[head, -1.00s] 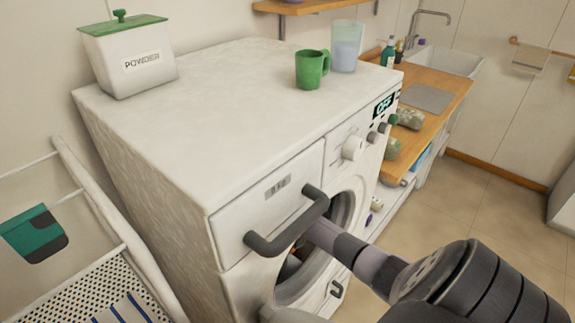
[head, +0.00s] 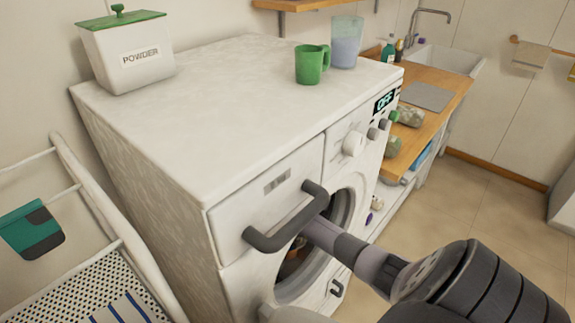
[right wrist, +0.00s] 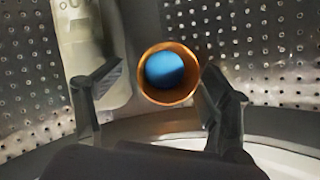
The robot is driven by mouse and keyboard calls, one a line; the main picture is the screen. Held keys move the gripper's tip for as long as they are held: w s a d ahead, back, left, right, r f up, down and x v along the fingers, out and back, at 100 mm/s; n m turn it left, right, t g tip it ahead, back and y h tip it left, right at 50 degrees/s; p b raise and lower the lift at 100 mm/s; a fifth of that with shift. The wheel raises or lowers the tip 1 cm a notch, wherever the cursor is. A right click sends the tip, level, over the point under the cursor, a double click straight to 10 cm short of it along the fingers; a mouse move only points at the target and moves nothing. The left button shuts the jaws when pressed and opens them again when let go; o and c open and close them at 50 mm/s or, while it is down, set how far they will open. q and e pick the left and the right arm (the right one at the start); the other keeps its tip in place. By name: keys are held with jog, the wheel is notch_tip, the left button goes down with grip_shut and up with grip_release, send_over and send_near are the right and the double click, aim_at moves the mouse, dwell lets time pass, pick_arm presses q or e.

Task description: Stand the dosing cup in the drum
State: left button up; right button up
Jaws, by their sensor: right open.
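The dosing cup (right wrist: 187,92) appears in the right wrist view as a round cup with an orange rim and blue inside, its mouth facing the camera. My right gripper (right wrist: 163,80) is open, with one finger on each side of the cup; the right finger is close to the rim, and I cannot tell whether it touches. The perforated metal drum (right wrist: 275,45) lies behind the cup. In the head view my right arm reaches through the washer's round door opening (head: 340,215), so the gripper is hidden there. My left gripper is not in view.
The washer (head: 215,110) has a dark drawer handle (head: 290,222) just above my arm. A green mug (head: 308,65), a clear jug (head: 345,45) and a powder box (head: 128,55) stand on top. A pale ribbed part (right wrist: 88,40) rises beside the cup inside the drum.

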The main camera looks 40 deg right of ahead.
jog(key=shift+r, duration=0.1)
jog(key=shift+r+p, duration=0.3)
jog(key=shift+p, duration=0.05)
jog(key=s+a+r, duration=0.1)
jog(key=s, duration=0.3)
jog(key=s+a+r, duration=0.1)
jog(key=s, duration=0.3)
jog(key=s+a+r, duration=0.1)
jog(key=s, duration=0.3)
jog(key=shift+s+a+r, duration=0.15)
jog(key=shift+s+a, duration=0.1)
jog(key=shift+a, duration=0.1)
